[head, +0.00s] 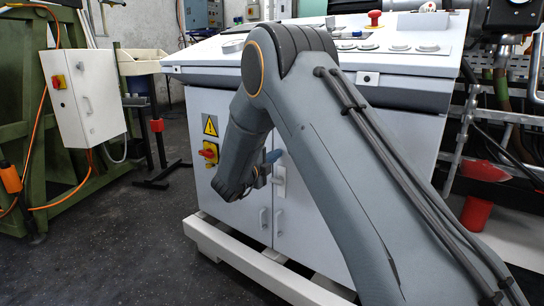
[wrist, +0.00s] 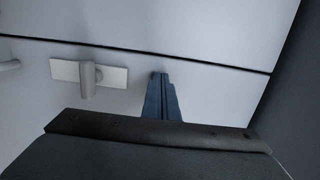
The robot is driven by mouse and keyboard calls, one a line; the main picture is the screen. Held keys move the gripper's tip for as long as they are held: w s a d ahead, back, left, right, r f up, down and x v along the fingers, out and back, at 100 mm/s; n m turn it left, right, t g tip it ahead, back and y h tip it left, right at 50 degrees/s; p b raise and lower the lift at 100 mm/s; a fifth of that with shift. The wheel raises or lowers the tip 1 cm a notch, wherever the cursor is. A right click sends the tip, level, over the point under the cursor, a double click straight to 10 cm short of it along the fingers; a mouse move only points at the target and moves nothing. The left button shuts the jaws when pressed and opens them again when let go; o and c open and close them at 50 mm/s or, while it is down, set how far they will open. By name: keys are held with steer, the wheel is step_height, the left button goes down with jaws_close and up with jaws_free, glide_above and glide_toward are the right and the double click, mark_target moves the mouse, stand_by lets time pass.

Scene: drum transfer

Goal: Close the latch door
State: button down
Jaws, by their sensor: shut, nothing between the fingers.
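The latch (wrist: 88,75) is a pale plate with a raised grey handle on a white cabinet door (wrist: 215,95). In the head view the latch (head: 280,182) sits on the right door, close to the seam between the two doors. My gripper (wrist: 160,76) has blue fingers that are together and empty. They point at the door, to the right of the latch in the wrist view and apart from it. In the head view my gripper (head: 273,156) is just above the latch, partly hidden by my arm. I cannot tell whether the fingers touch the door.
The cabinet carries a sloped control desk (head: 400,45) with buttons. A red-and-yellow switch (head: 209,152) is on the left door. A white base beam (head: 250,262) runs along the floor in front.

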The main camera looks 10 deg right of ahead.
steer(key=s+a+n+y+p, duration=0.1)
steer(key=s+a+n+y, duration=0.55)
steer(key=a, duration=0.45)
steer(key=s+a+n+y+p, duration=0.2)
steer(key=s+a+n+y, duration=0.35)
steer(key=s+a, duration=0.4)
steer(key=s+a+f+n+g+y, duration=0.2)
steer(key=s+n+g, duration=0.35)
steer(key=s, duration=0.55)
steer(key=s+a+f+n+g+y, duration=0.1)
steer(key=s+n+g, duration=0.3)
steer(key=s+n, duration=0.5)
steer(key=s+d+f+n+g+h, duration=0.1)
steer(key=s+d+n+g+h, duration=0.15)
steer(key=s+d, duration=0.55)
steer(key=s+d+f+n+g+h, duration=0.1)
steer(key=s+d+n+g, duration=0.2)
steer(key=s, duration=0.9)
steer(key=d+r+m+p, duration=0.6)
steer(key=d+r+p, duration=1.4)
steer(key=r+p, duration=0.4)
steer(key=shift+s+m+t+p, duration=0.3)
steer(key=shift+t+p, duration=0.1)
steer(key=shift+p, duration=0.8)
